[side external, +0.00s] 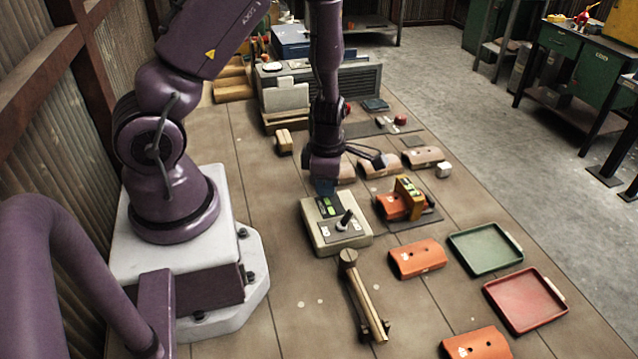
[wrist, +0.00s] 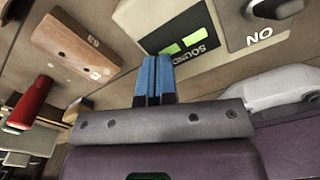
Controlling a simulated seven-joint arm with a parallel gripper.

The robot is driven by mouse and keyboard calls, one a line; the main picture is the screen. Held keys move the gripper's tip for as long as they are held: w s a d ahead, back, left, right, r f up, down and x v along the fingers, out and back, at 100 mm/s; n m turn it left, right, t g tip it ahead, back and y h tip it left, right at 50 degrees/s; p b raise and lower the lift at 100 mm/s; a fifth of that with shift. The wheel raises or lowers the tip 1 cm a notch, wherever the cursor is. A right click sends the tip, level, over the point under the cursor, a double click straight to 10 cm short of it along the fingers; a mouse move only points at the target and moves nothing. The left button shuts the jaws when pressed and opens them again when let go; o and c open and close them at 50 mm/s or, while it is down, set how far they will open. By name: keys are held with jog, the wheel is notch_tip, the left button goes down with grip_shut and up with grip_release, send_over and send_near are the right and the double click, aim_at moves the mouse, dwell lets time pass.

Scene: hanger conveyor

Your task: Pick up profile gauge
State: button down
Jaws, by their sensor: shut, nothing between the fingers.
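The profile gauge appears to be the yellow-and-dark upright piece (side external: 408,197) in the side view. It stands against an orange curved block (side external: 390,207) on a dark mat, right of the control box; fine detail is too small to tell. My gripper (side external: 326,188) points down over the back edge of the control box, left of the gauge and apart from it. In the wrist view its blue fingers (wrist: 153,78) are together with nothing between them. I cannot make out the gauge in the wrist view.
The control box (side external: 325,240) with a black lever stands just below my gripper; it also shows in the wrist view (wrist: 165,18). Brown curved blocks (side external: 422,157) lie behind. Orange blocks (side external: 417,259), a green tray (side external: 485,249) and a red tray (side external: 525,300) lie in front and right.

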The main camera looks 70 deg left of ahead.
jog(key=shift+s+a, duration=0.2)
jog(key=shift+s, duration=0.25)
jog(key=c, duration=1.6)
grip_release()
jog(key=shift+s+a, duration=0.1)
jog(key=shift+s, duration=0.1)
jog(key=o, duration=0.8)
jog(key=shift+s, duration=0.1)
jog(key=shift+c, duration=0.2)
